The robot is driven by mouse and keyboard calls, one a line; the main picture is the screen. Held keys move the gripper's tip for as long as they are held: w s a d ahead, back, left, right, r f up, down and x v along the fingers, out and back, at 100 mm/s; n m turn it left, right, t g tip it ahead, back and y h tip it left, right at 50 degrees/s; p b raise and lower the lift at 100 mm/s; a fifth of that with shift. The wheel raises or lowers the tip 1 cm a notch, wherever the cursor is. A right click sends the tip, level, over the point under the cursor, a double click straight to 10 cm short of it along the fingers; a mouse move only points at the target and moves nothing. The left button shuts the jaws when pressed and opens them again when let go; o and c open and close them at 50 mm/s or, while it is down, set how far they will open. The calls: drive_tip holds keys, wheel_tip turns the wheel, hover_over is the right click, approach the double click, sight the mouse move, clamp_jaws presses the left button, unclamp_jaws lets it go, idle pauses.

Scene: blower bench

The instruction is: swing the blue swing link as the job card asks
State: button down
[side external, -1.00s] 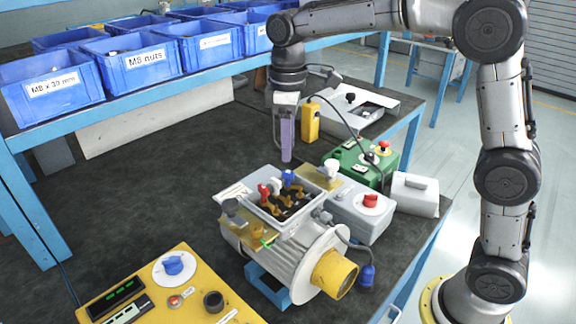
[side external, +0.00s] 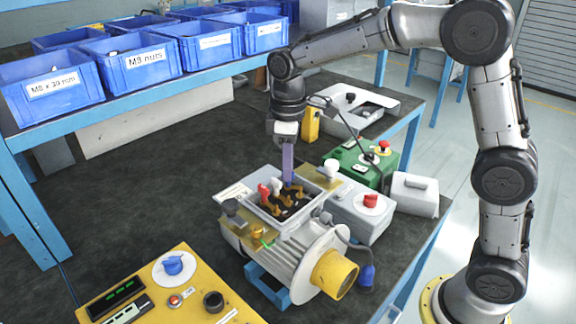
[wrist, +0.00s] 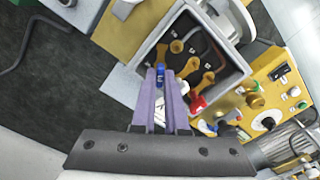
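The blue swing link's blue knob (wrist: 160,74) shows in the wrist view between my fingertips, at the edge of the open terminal box (wrist: 240,66). My gripper (side external: 288,181) points down into that box in the side view and hides the knob there. A narrow gap shows between its purple fingers (wrist: 161,82); I cannot tell whether they press on the knob. A red-capped link (side external: 264,191) and a white-capped one (side external: 275,186) stand beside my fingers.
The box sits on a ribbed motor (side external: 290,262) with a yellow shaft end (side external: 334,274). A grey box with a red knob (side external: 362,213) and a green box (side external: 352,161) stand to the right. A yellow panel (side external: 190,300) lies front left.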

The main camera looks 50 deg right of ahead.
drive_tip(key=shift+m, duration=3.5)
drive_tip(key=c, duration=0.9)
unclamp_jaws()
drive_tip(key=shift+c, duration=0.2)
drive_tip(key=shift+r, duration=0.1)
wheel_tip(320, 180, up, 14)
